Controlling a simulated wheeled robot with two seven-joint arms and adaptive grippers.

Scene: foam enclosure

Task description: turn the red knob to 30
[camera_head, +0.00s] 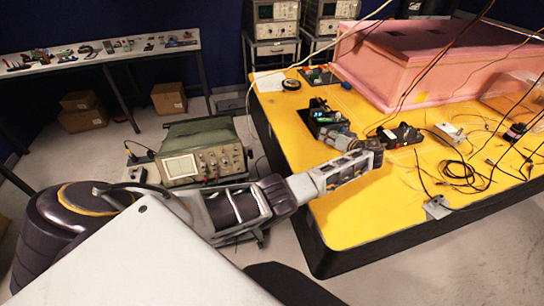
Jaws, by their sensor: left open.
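I cannot clearly make out the red knob. A low black device (400,136) on the yellow table has a small reddish patch on top, too small to identify. Left of it stands a dark boxy device (320,114) with green and light parts. My left arm reaches in over the table's left edge. Its wrist bends back, and my left gripper (327,132) is open, pointing left near the front of the boxy device. I cannot tell whether it touches anything. My right gripper is not in view.
The yellow table (350,215) is bare in its front left part. A pink foam enclosure (415,60) stands at the back. Loose black cables (460,172) and small electronics lie at the right, and wires hang overhead. A green oscilloscope (200,155) stands beside the table, left.

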